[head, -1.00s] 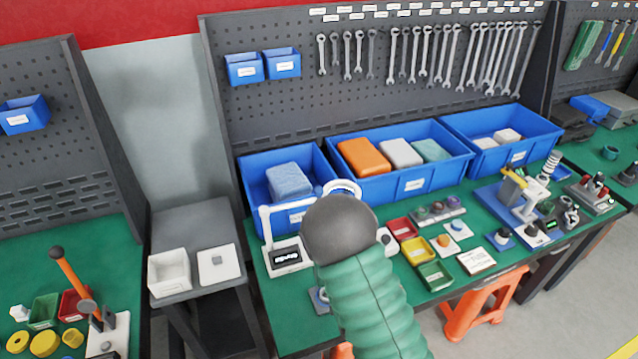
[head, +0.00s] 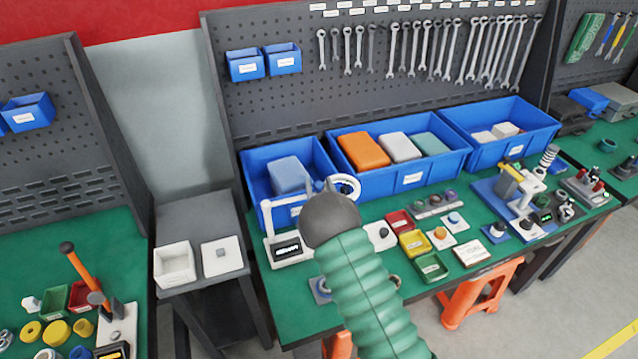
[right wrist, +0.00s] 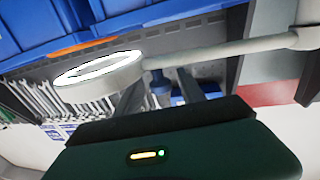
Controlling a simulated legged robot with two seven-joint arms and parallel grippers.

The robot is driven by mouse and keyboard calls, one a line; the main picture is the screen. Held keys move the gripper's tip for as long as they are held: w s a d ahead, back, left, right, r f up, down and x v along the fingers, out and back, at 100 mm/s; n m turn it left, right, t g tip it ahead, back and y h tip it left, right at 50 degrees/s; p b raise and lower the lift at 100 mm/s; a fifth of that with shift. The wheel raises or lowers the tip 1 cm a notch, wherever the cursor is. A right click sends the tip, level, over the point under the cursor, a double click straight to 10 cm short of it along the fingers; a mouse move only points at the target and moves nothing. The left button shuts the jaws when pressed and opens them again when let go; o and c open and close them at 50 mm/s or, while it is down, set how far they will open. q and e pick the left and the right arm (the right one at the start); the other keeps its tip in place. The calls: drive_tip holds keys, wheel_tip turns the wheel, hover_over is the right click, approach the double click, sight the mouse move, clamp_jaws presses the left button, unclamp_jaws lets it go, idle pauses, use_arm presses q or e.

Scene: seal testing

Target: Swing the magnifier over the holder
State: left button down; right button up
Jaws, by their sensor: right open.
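The magnifier (head: 346,186) is a white ring on a white jointed arm, at the front of the blue bins in the head view. In the right wrist view the magnifier (right wrist: 98,85) is close, its pale arm running right. My right gripper (head: 320,186) is open beside the ring, largely hidden behind its dark wrist. In the right wrist view its fingers (right wrist: 160,95) stand either side of a small dark blue stem near the ring; contact cannot be told. A small blue-based stand (head: 320,290), partly behind my arm, may be the holder; I cannot be sure.
Blue bins (head: 411,180) line the back. Red, yellow and green trays (head: 432,267) and a white plate with a dark knob (head: 381,236) lie right of my arm. Green bench shows at the front left.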

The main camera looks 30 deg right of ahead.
drive_tip(key=shift+w, duration=0.15)
clamp_jaws()
idle(1.4)
